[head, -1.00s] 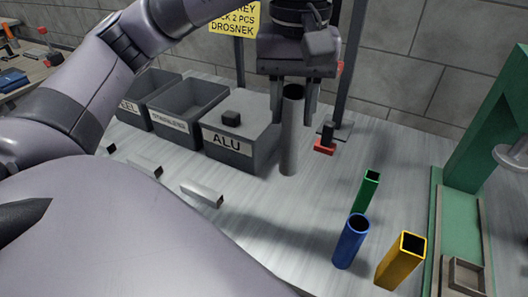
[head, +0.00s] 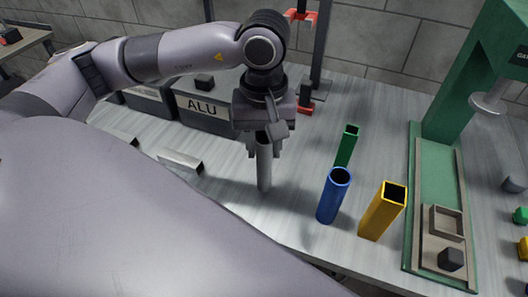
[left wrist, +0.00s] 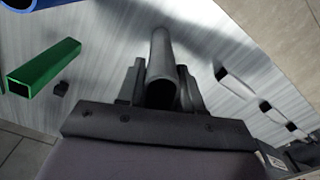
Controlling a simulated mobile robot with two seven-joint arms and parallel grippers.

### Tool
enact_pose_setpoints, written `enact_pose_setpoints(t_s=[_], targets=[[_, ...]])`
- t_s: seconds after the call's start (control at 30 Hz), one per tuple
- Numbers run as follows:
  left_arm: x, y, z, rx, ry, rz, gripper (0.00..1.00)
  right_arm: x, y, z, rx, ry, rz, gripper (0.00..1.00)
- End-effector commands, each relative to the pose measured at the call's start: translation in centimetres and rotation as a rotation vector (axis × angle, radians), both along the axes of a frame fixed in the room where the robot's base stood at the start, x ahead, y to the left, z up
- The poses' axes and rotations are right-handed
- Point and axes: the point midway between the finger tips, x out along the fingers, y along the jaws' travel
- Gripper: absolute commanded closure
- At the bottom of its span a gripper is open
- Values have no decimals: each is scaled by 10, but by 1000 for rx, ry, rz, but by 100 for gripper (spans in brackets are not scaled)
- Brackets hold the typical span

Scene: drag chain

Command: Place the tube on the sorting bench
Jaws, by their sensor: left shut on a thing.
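A grey round tube (head: 264,168) stands upright in my left gripper (head: 264,148), whose fingers are shut on its upper part. Its lower end is near or on the bench top; I cannot tell whether it touches. In the left wrist view the tube (left wrist: 161,55) points away between the two fingers (left wrist: 160,88). The sorting bench (head: 235,212) has a pale, streaked top. To the right of the held tube stand a blue round tube (head: 333,197), a green square tube (head: 346,147) and a yellow square tube (head: 382,212). My right gripper is not in view.
Grey bins, one marked ALU (head: 203,112), stand behind on the left. A metal profile (head: 181,162) lies in front of them. A green press (head: 455,110) with a small tray (head: 446,221) takes the right side. Bare bench lies left of the blue tube.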

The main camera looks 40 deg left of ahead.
Motion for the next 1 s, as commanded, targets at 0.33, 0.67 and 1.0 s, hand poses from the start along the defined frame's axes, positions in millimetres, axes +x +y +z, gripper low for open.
enact_pose_setpoints(t_s=[0.33, 0.67, 1.0], targets=[[0, 0, -30, -1, 1, 0, 99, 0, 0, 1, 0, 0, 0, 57], [0, 0, -33, 0, 0, 0, 54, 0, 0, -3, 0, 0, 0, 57], [0, 0, -32, 0, 1, 0, 39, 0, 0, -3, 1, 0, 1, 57]])
